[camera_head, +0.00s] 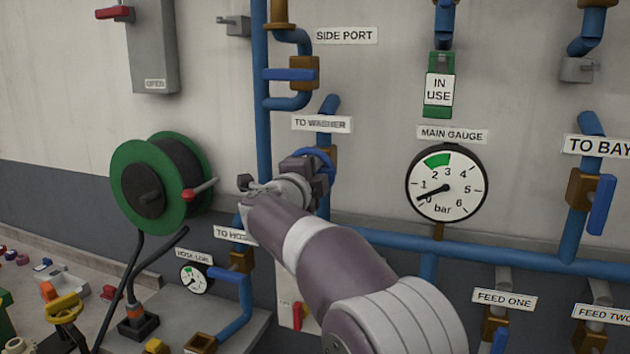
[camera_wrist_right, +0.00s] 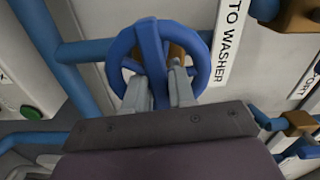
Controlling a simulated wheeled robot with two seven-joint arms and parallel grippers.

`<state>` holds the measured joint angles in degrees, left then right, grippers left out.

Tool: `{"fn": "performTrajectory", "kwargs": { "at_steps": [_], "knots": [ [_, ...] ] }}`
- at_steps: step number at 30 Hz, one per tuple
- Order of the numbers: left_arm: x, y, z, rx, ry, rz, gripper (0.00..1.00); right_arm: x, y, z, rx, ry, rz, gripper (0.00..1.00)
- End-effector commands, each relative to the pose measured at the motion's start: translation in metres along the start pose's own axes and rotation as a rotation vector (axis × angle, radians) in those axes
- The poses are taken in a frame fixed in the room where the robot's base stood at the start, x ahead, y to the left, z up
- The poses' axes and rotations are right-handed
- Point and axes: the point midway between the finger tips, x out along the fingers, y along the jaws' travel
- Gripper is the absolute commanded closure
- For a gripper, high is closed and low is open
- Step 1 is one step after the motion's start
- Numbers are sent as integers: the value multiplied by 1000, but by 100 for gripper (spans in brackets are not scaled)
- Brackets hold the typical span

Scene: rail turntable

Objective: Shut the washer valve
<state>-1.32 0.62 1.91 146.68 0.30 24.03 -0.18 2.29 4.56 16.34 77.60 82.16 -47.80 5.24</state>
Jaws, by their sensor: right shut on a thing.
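The washer valve has a blue handwheel (camera_head: 322,156) on a brass body, just under the TO WASHER label (camera_head: 322,123). My right gripper (camera_head: 314,180) is at the wheel, and its wrist hides much of the wheel and body in the head view. In the right wrist view the two grey fingers (camera_wrist_right: 160,78) are shut on the handwheel (camera_wrist_right: 150,46), at the near part with a spoke between them. The TO WASHER label (camera_wrist_right: 229,42) runs beside the wheel there. My left gripper is not in view.
The main gauge (camera_head: 446,183) reads near zero, to the right of my arm. A blue SIDE PORT lever (camera_head: 290,74) lies crosswise above. A hose reel (camera_head: 155,185) stands to the left. A blue TO BAY lever (camera_head: 601,205) is at the far right.

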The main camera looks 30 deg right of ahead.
Motion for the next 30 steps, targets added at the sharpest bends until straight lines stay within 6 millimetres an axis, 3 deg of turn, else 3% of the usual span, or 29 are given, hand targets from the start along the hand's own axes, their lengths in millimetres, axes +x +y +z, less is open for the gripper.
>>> {"fn": "performTrajectory", "kwargs": {
  "at_steps": [9,25,26,27,30],
  "knots": [
    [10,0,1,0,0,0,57,0,4,1,107,0,3,100],
    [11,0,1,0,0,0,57,0,4,1,126,1,4,100],
    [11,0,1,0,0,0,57,0,4,1,126,1,4,69],
    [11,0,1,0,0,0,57,0,4,1,125,0,4,56],
    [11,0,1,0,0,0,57,0,3,0,125,0,3,55]
  ]
}}
